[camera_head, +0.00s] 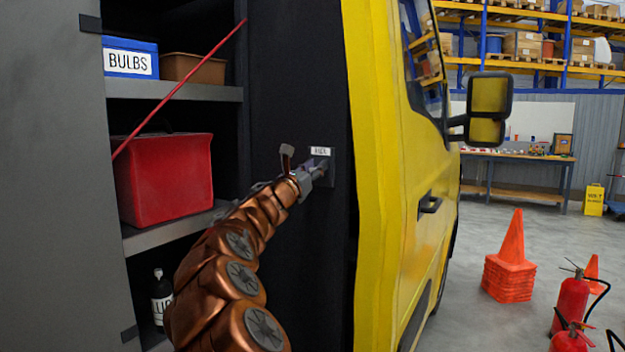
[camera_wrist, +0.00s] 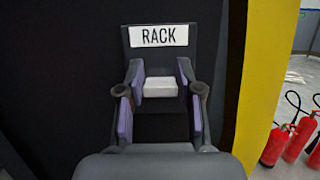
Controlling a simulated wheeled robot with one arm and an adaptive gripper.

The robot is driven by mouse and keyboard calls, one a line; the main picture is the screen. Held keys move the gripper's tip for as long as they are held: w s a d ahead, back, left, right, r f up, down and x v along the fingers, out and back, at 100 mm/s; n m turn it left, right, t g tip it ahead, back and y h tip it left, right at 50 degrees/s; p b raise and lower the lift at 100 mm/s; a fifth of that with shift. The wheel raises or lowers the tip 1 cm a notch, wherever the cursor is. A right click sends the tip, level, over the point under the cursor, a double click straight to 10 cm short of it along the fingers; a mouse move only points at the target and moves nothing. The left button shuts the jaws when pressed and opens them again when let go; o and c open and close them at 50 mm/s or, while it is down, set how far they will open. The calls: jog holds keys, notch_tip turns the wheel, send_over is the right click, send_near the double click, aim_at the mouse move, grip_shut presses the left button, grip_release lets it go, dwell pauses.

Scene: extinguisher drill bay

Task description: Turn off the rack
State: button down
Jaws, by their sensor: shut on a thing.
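The rack switch has a white block-like knob (camera_wrist: 160,88) on a dark plate (camera_wrist: 160,53) under a white label reading RACK (camera_wrist: 164,35). In the head view the small label (camera_head: 321,151) shows on the black panel beside the yellow van edge. My gripper (camera_head: 321,166) reaches up to the plate there and covers the knob. In the wrist view the gripper's two purple-padded fingers (camera_wrist: 162,80) stand on either side of the knob, shut on it. Whether the knob is in its on or off position cannot be told.
Shelves on the left hold a blue BULBS bin (camera_head: 131,59), a brown bin (camera_head: 193,69), a red box (camera_head: 164,178) and a bottle (camera_head: 161,297). A thin red bar (camera_head: 180,88) crosses them diagonally. The yellow van (camera_head: 385,190), cones (camera_head: 510,262) and extinguishers (camera_head: 572,303) are to the right.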

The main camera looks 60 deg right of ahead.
jog(key=shift+b, duration=0.3)
jog(key=c, duration=0.8)
grip_release()
jog(key=shift+o, duration=0.2)
jog(key=shift+a+f, duration=0.1)
jog(key=shift+a, duration=0.1)
jog(key=v, duration=1.1)
jog(key=shift+a+f, duration=0.3)
jog(key=shift+s, duration=0.1)
